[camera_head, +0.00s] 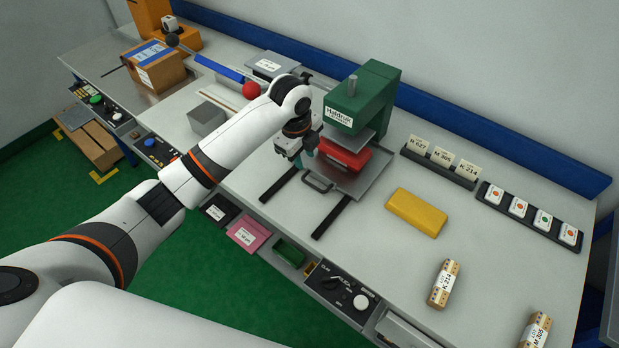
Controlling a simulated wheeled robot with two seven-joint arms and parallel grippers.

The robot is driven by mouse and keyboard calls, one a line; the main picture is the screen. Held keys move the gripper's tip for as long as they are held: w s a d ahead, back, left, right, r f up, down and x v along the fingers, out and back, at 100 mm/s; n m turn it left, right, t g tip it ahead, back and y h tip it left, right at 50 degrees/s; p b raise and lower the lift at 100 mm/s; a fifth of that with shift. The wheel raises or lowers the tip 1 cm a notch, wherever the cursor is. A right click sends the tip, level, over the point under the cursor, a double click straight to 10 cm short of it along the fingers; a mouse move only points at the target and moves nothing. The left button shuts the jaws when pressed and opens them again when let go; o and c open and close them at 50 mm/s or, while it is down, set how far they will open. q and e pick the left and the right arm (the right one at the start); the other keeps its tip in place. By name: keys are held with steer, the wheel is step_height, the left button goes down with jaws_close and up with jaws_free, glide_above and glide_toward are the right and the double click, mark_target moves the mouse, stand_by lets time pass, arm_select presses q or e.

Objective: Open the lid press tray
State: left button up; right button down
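The green lid press (378,95) stands toward the back of the bench. Its grey metal tray (372,182) lies under the press head and sticks out at the front. A red block (343,157) is on the tray, partly under the head. The tray's dark loop handle (318,184) points toward the front left, between two black rails (332,217). My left gripper (304,160) hangs just behind and left of the handle, close to the tray's left edge and apart from the handle. Its fingertips are small and partly hidden, so its opening is unclear. My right gripper is out of view.
A yellow block (416,212) lies right of the tray. Card holders (440,162) stand behind. A grey block (206,118) is left of my arm. A control panel (342,292) sits at the front edge.

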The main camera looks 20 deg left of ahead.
arm_select(q)
steer(key=f, duration=0.3)
steer(key=w+f, duration=0.1)
steer(key=f, duration=0.3)
steer(key=f+p, duration=0.1)
steer(key=f, duration=0.3)
steer(key=shift+w+d+f, duration=0.1)
steer(key=shift+w+d, duration=0.3)
jaws_close()
